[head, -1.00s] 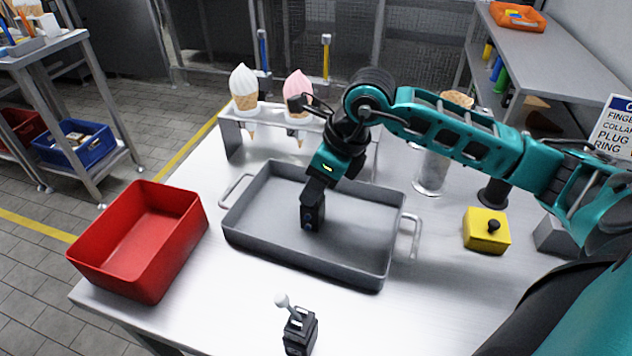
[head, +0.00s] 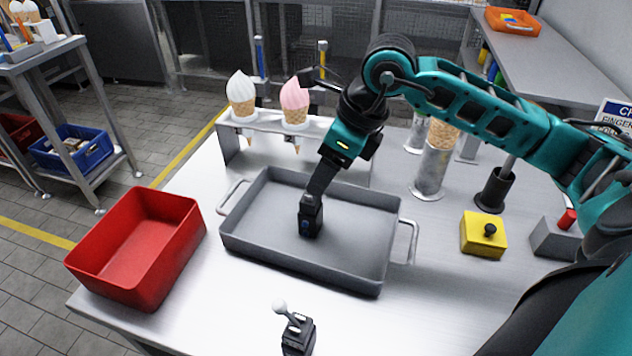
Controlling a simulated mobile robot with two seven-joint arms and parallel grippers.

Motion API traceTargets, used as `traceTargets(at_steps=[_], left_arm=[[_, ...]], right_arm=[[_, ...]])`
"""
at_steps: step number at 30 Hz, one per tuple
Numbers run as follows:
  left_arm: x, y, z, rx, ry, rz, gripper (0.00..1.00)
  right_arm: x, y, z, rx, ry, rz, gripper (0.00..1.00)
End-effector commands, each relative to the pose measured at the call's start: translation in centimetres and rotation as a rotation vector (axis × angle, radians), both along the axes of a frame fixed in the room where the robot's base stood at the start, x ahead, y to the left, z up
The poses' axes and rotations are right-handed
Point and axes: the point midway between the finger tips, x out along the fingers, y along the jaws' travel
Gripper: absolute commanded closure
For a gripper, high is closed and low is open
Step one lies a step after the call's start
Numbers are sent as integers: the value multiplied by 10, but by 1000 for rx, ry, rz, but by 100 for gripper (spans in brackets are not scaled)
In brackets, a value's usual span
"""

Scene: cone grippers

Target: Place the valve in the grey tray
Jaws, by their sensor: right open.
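The gripper partly hides the block's upper end. The rest of the tray floor looks empty. My left gripper is not in view.
A red bin (head: 137,248) stands left of the tray. A black lever unit (head: 298,334) is in front. A yellow button box (head: 483,234) and a grey box (head: 556,239) stand right. Ice cream cones in a rack (head: 262,125) stand behind the tray.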

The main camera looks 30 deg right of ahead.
Motion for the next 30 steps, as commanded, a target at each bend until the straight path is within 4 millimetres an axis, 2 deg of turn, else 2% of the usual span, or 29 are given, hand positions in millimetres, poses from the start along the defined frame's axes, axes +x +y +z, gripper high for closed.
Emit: traceTargets(at_steps=[3, 10, 30], left_arm=[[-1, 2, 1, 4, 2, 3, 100], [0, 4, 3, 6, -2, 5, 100], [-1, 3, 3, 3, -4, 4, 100]], right_arm=[[-7, -7, 25, -3, -3, -1, 37], [-16, -14, 52, -1, -1, -1, 37], [-18, -14, 56, 0, 1, 0, 37]])
